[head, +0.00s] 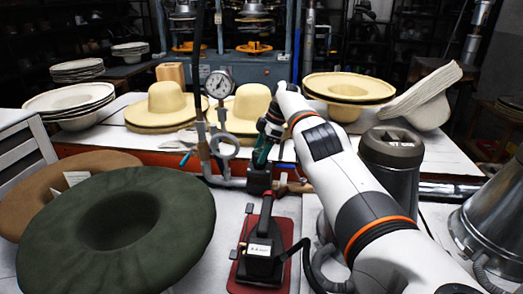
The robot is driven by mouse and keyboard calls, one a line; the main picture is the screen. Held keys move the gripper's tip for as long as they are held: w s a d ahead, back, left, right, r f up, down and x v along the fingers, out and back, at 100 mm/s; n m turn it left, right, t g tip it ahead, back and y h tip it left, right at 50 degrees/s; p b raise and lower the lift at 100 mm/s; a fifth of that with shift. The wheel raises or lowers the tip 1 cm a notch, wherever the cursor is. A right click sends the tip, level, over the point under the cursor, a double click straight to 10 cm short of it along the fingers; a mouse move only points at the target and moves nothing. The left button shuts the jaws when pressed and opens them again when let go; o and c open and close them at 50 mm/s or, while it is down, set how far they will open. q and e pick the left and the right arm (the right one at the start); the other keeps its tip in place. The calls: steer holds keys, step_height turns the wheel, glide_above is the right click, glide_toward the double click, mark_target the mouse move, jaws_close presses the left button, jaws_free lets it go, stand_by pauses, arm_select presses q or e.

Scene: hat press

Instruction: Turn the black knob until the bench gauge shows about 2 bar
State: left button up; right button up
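The bench gauge (218,84) is a round white dial on a pipe stand at the centre back of the bench. Its needle is too small to read. My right arm reaches in from the right, and my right gripper (261,160) points down beside the pipework below and right of the gauge. A small black block (259,181), which may be the black knob, sits right under the fingertips. I cannot tell whether the fingers are around it or only touch it, or whether they are shut. My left gripper is not in view.
A black iron (262,250) stands on a red mat (240,284) in front of the pipework. A dark green hat (120,230) and a brown hat (50,190) fill the left. Straw hats (166,104) line the back. A grey cylinder (391,160) stands right of my arm.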

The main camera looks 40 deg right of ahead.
mark_target(261, 150)
stand_by(0.3)
steer(key=shift+r, duration=0.3)
step_height(261, 150, up, 2)
steer(key=shift+r+p, duration=0.1)
steer(key=shift+p, duration=0.2)
step_height(261, 150, up, 7)
steer(key=p, duration=0.7)
steer(key=shift+p, duration=0.4)
